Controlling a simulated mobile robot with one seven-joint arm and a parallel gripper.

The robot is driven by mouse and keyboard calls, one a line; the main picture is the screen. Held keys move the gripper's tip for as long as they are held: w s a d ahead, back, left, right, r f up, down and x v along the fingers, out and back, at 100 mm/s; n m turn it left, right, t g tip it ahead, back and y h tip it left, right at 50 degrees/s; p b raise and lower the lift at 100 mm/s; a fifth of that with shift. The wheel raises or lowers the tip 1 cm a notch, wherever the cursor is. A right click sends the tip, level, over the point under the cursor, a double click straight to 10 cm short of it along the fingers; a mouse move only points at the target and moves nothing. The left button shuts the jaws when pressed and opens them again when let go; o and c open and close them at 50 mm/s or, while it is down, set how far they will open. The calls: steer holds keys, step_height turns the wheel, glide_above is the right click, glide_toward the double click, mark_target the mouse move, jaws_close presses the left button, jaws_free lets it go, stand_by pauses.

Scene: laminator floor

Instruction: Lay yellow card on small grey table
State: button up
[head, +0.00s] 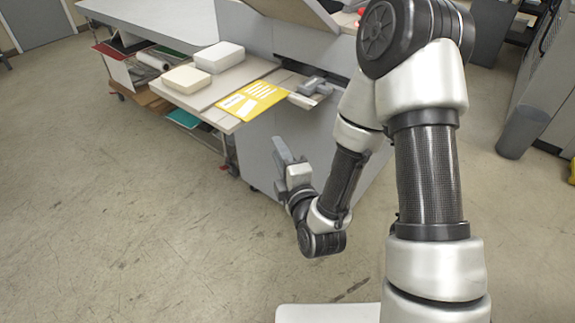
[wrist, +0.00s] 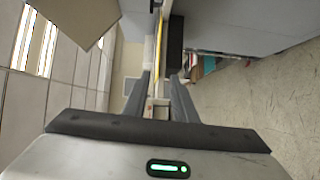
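A yellow card (head: 250,101) with white print lies flat on the right end of a pale grey-beige tabletop (head: 222,90), reaching its front edge. I cannot tell whether this top is the small grey table. My gripper (head: 280,150) is in front of and below the card, apart from it, with its fingers pointing up toward the tabletop. In the wrist view, the two dark fingers (wrist: 160,85) stand apart with nothing between them. The card (wrist: 158,40) shows there as a thin yellow strip beyond the fingertips.
Two cream blocks (head: 219,56) (head: 187,79) sit left of the card. A grey device (head: 312,88) is to its right, beside the large grey machine (head: 262,140). Shelves below hold coloured sheets (head: 183,118). A grey bin (head: 523,131) stands far right. Floor at left is clear.

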steer(key=shift+s+d+f+t, duration=0.15)
steer(key=shift+s+f+t, duration=0.2)
steer(key=shift+s, duration=0.2)
steer(key=b+x, duration=0.3)
steer(key=x, duration=1.4)
steer(key=shift+w, duration=0.2)
jaws_close()
